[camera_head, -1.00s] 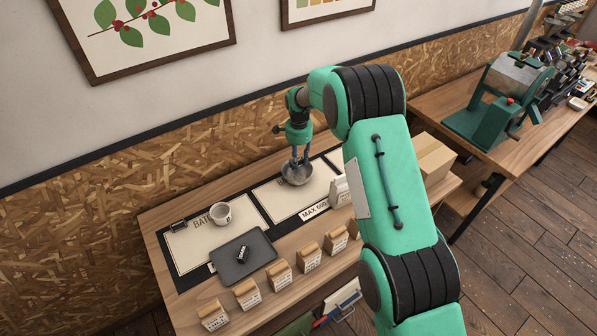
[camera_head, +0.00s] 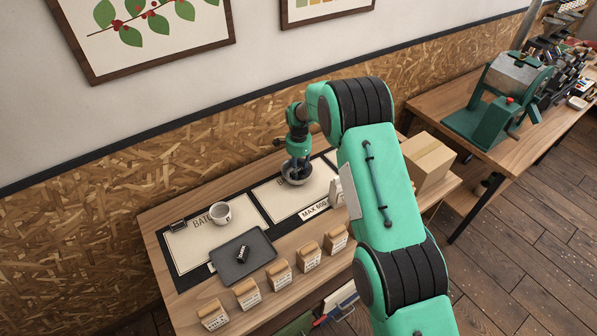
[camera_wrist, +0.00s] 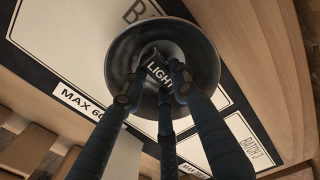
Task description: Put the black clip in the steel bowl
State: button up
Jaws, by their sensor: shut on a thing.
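The fingers are shut on a small black clip (camera_wrist: 158,70) with a "LIGHT" label. The clip is within the bowl's outline; whether it touches the bottom cannot be told. In the head view my gripper hides the held clip.
A dark tray (camera_head: 228,274) holds another small black labelled piece (camera_head: 243,254). Several kraft bags (camera_head: 280,272) line the front. A cardboard box (camera_head: 428,165) stands at right.

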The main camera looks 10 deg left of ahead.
aim_at(299, 171)
jog(key=shift+f, duration=0.3)
jog(key=shift+f, duration=0.15)
jog(key=o, duration=0.5)
notch_tip(299, 171, up, 12)
jog(key=shift+r, duration=0.15)
dwell(0.6)
dwell(0.8)
